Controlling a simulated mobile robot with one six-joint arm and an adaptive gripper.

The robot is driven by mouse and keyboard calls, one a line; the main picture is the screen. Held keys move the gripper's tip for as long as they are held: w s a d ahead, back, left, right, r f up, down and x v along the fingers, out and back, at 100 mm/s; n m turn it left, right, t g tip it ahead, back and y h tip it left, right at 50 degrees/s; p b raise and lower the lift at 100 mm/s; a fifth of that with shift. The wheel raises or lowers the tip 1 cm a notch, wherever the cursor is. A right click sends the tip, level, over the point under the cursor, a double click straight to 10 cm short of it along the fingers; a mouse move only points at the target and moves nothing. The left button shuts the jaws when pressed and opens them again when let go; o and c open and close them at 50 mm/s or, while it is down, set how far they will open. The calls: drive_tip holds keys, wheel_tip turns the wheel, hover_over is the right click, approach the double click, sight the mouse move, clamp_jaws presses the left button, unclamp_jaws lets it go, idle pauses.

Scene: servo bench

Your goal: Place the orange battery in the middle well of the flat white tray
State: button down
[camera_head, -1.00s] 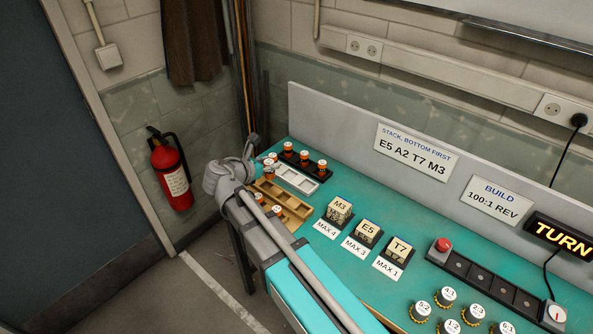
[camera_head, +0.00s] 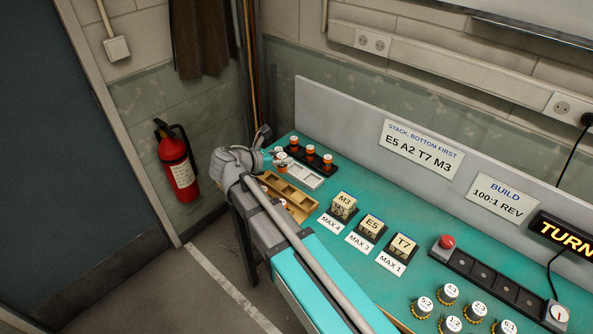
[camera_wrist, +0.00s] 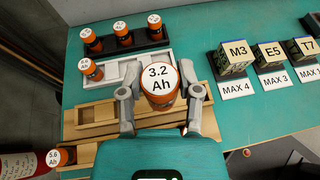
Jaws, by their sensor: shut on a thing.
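My gripper (camera_wrist: 162,98) is shut on an orange battery with a white top marked 3.2 Ah (camera_wrist: 160,85). The battery is upright between the two fingers; it also shows in the head view (camera_head: 282,167). The flat white tray (camera_wrist: 103,83) lies just beyond it in the wrist view, and in the head view the tray (camera_head: 304,176) is right of the held battery. Another orange battery (camera_wrist: 91,70) stands in the tray's left well. The middle well looks empty. The gap beneath the battery cannot be judged.
A black tray (camera_wrist: 155,41) with three orange batteries lies behind the white tray. A wooden tray (camera_wrist: 97,114) lies in front, with a battery marked 5.6 Ah (camera_wrist: 62,156) at its near left. Lettered blocks (camera_wrist: 235,55) stand to the right. A grey panel (camera_head: 345,110) backs the bench.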

idle(0.3)
drive_tip(key=shift+w+d+f+b, duration=0.45)
drive_tip(key=shift+w+f+b, duration=1.05)
drive_tip(key=shift+w, duration=0.65)
drive_tip(key=shift+w+d+f+b, duration=0.4)
drive_tip(key=shift+w+f+b, duration=1.15)
drive_tip(key=shift+w, duration=0.6)
drive_tip(key=shift+w+d+f+b, duration=0.45)
drive_tip(key=shift+w+f+b, duration=1.05)
drive_tip(key=shift+w, duration=0.65)
drive_tip(key=shift+w+f+b, duration=0.4)
drive_tip(key=shift+f+b, duration=0.2)
drive_tip(key=shift+b, duration=0.05)
drive_tip(key=shift+d+f+b, duration=0.1)
drive_tip(key=shift+f+b, duration=1.25)
drive_tip(key=shift+f, duration=0.05)
drive_tip(key=shift+f, duration=0.1)
